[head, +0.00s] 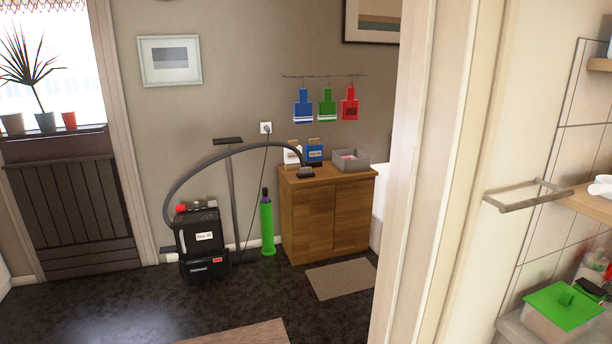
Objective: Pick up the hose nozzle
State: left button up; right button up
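A dark vacuum-like machine (199,240) stands on the floor against the far wall. A grey hose (226,154) arches from it up and over to the right. The hose nozzle (306,173), a small dark piece at the hose's end, rests on the top of the wooden cabinet (320,218), near its front left part. Neither of my grippers shows in the head view, and nothing is holding the nozzle.
A door frame (415,180) stands between me and the cabinet's right side. A grey bin (351,160) and packets (314,152) share the cabinet top. A green cylinder (267,228) stands left of the cabinet. A mat (342,278) lies before it; dark floor (150,305) is open.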

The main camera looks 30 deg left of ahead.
aim_at(305, 172)
jog(key=i+j+u, duration=0.8)
jog(key=i, duration=0.25)
jog(key=i+j+u, duration=0.4)
jog(key=i, duration=0.15)
jog(key=i+z, duration=0.4)
jog(key=i, duration=0.2)
jog(key=i+z, duration=0.4)
jog(key=i, duration=0.2)
